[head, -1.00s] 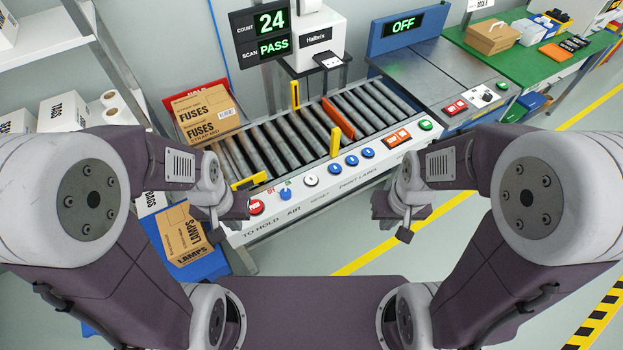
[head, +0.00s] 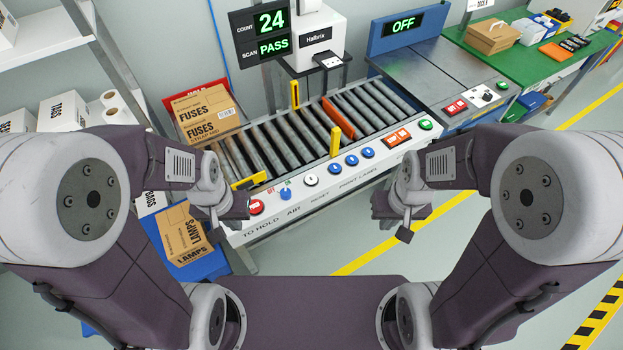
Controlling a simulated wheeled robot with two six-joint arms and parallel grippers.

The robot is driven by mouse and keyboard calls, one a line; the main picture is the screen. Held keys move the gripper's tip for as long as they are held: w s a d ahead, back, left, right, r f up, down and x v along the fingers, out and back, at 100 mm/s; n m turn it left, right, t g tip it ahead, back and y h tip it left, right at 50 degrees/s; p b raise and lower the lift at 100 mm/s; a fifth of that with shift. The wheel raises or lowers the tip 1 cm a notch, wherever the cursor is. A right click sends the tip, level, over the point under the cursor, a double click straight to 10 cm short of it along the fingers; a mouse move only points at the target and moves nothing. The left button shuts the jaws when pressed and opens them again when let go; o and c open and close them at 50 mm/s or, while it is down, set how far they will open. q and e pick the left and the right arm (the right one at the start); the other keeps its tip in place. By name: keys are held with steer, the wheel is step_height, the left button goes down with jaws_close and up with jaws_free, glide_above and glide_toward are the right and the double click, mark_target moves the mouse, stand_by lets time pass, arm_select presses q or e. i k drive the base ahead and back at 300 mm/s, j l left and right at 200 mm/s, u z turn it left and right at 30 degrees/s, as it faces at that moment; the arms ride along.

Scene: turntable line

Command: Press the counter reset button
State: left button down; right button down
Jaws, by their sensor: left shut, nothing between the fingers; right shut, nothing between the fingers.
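The counter display (head: 258,34) at the upper middle reads COUNT 24 and SCAN PASS. A white round button (head: 311,180) sits on the pale front panel of the roller conveyor, above printed lettering that reads RESET. My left gripper (head: 218,234) is shut and empty, left of the white button and in front of the panel's left end. My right gripper (head: 404,234) is shut and empty, to the right of the button and in front of the conveyor. Neither gripper touches the panel in this view, and the fingertips show only small.
The panel also has a red button (head: 256,207), a blue knob (head: 285,193) and several blue buttons (head: 351,160). Yellow guides (head: 335,141) stand up by the rollers. A FUSES carton (head: 209,112) lies at the left; a LAMPS carton (head: 184,234) lies below it.

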mark_target(310, 179)
steer(key=i+j+z, duration=0.15)
steer(key=z, duration=0.2)
steer(key=i+j+z, duration=0.15)
steer(key=z, duration=0.25)
steer(key=i+j, duration=0.05)
steer(key=i, duration=0.05)
